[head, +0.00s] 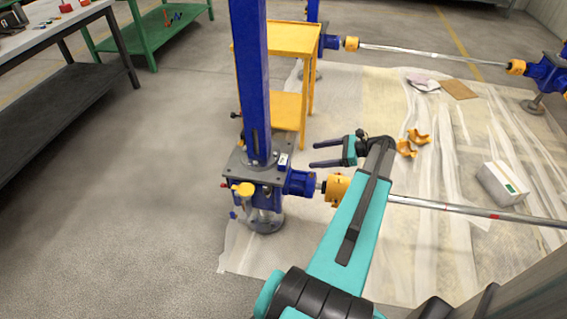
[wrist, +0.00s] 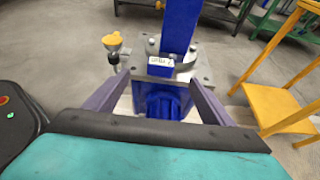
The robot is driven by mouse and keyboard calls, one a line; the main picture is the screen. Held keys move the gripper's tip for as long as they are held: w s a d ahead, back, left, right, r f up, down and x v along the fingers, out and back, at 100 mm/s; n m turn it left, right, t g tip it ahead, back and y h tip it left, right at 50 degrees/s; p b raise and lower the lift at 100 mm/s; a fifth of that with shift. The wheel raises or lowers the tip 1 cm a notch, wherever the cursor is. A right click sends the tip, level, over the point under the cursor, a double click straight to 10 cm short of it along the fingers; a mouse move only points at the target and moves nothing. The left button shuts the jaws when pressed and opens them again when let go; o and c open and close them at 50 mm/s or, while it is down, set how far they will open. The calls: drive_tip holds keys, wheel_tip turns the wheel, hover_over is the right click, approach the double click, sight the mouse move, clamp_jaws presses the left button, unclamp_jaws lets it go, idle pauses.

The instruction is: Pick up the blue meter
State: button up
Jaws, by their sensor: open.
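A small meter (head: 284,159) with a pale face sits on the top plate of the blue screw jack (head: 264,190), at the foot of its blue column. It also shows in the wrist view as a white face with dark marks (wrist: 160,61); little of its body can be made out. My gripper (head: 312,155) is open and empty, to the right of the meter in the head view and apart from it. In the wrist view my gripper's fingers (wrist: 158,78) frame the blue jack housing, with the meter just beyond the tips.
The blue column (head: 250,80) rises behind the meter. A yellow valve-like fitting (wrist: 112,40) stands left of it in the wrist view. A yellow cart (head: 290,40) stands behind the jack. A yellow coupling (head: 336,187) and shaft lie below my gripper. Open floor lies left.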

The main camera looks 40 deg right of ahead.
drive_tip(key=shift+w+f, duration=0.1)
approach(283, 159)
drive_tip(key=w+a, duration=0.2)
drive_tip(key=shift+d+f, duration=0.15)
drive_tip(key=shift+f, duration=0.3)
drive_tip(key=shift+x, duration=2.55)
drive_tip(key=shift+d+f, duration=0.1)
drive_tip(key=shift+d, duration=0.05)
drive_tip(key=c, duration=1.4)
wheel_tip(283, 159, up, 10)
